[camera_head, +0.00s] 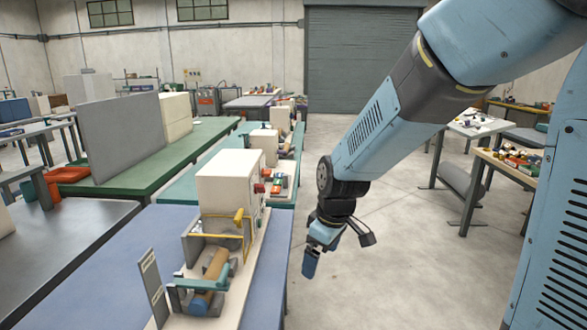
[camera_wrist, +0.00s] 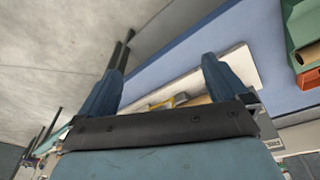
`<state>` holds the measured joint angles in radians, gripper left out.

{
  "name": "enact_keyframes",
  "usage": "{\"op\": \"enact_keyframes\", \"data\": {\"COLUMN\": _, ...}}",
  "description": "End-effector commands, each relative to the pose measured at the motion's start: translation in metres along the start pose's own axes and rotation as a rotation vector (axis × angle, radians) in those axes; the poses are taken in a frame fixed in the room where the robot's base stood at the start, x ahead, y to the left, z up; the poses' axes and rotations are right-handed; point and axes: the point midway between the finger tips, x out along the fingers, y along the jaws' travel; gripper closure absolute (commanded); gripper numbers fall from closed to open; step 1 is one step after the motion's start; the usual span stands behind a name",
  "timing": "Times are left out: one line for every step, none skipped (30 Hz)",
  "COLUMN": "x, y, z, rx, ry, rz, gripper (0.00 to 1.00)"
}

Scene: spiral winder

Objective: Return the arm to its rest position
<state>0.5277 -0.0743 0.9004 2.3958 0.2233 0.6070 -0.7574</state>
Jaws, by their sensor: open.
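My gripper (camera_head: 310,264) hangs at the end of my blue arm in the head view, over the grey floor just right of the blue bench's edge. In the wrist view my gripper (camera_wrist: 165,80) shows two blue fingers set well apart with nothing between them. The spiral winder (camera_head: 207,274) stands on a pale base on the blue bench (camera_head: 100,262), left of my gripper and apart from it. It has a yellow guard, a brown roll and a white cabinet (camera_head: 228,182). Part of the winder also shows behind the fingers in the wrist view (camera_wrist: 180,99).
A green table (camera_head: 170,165) with a grey panel (camera_head: 120,138) stands at the back left. A wooden-topped table (camera_head: 505,172) with small items stands at the right. Clear floor (camera_head: 390,260) lies below and right of my gripper. A green and orange container (camera_wrist: 302,35) shows in the wrist view.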

Motion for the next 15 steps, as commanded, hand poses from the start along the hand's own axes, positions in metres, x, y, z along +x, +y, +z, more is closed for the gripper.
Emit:
{"op": "enact_keyframes", "data": {"x": -0.010, "y": 0.003, "z": 0.007, "rx": 0.035, "ry": -0.012, "rz": 0.035, "gripper": 0.00}}
{"op": "enact_keyframes", "data": {"x": -0.015, "y": 0.004, "z": 0.012, "rx": 0.063, "ry": -0.017, "rz": 0.053, "gripper": 0.00}}
{"op": "enact_keyframes", "data": {"x": -0.023, "y": 0.007, "z": 0.019, "rx": 0.100, "ry": -0.024, "rz": 0.076, "gripper": 0.00}}
{"op": "enact_keyframes", "data": {"x": -0.030, "y": 0.009, "z": 0.023, "rx": 0.127, "ry": -0.027, "rz": 0.094, "gripper": 0.00}}
{"op": "enact_keyframes", "data": {"x": -0.036, "y": 0.011, "z": 0.028, "rx": 0.155, "ry": -0.029, "rz": 0.111, "gripper": 0.00}}
{"op": "enact_keyframes", "data": {"x": -0.045, "y": 0.012, "z": 0.035, "rx": 0.193, "ry": -0.029, "rz": 0.133, "gripper": 0.00}}
{"op": "enact_keyframes", "data": {"x": -0.052, "y": 0.013, "z": 0.039, "rx": 0.220, "ry": -0.027, "rz": 0.150, "gripper": 0.00}}
{"op": "enact_keyframes", "data": {"x": -0.059, "y": 0.014, "z": 0.044, "rx": 0.249, "ry": -0.025, "rz": 0.166, "gripper": 0.00}}
{"op": "enact_keyframes", "data": {"x": -0.069, "y": 0.015, "z": 0.051, "rx": 0.288, "ry": -0.021, "rz": 0.186, "gripper": 0.00}}
{"op": "enact_keyframes", "data": {"x": -0.076, "y": 0.015, "z": 0.057, "rx": 0.318, "ry": -0.016, "rz": 0.200, "gripper": 0.00}}
{"op": "enact_keyframes", "data": {"x": -0.083, "y": 0.016, "z": 0.062, "rx": 0.347, "ry": -0.009, "rz": 0.215, "gripper": 0.00}}
{"op": "enact_keyframes", "data": {"x": -0.093, "y": 0.016, "z": 0.069, "rx": 0.387, "ry": -0.001, "rz": 0.232, "gripper": 0.00}}
{"op": "enact_keyframes", "data": {"x": -0.101, "y": 0.016, "z": 0.075, "rx": 0.416, "ry": 0.008, "rz": 0.243, "gripper": 0.00}}
{"op": "enact_keyframes", "data": {"x": -0.108, "y": 0.015, "z": 0.080, "rx": 0.446, "ry": 0.018, "rz": 0.254, "gripper": 0.00}}
{"op": "enact_keyframes", "data": {"x": -0.118, "y": 0.014, "z": 0.088, "rx": 0.486, "ry": 0.032, "rz": 0.268, "gripper": 0.00}}
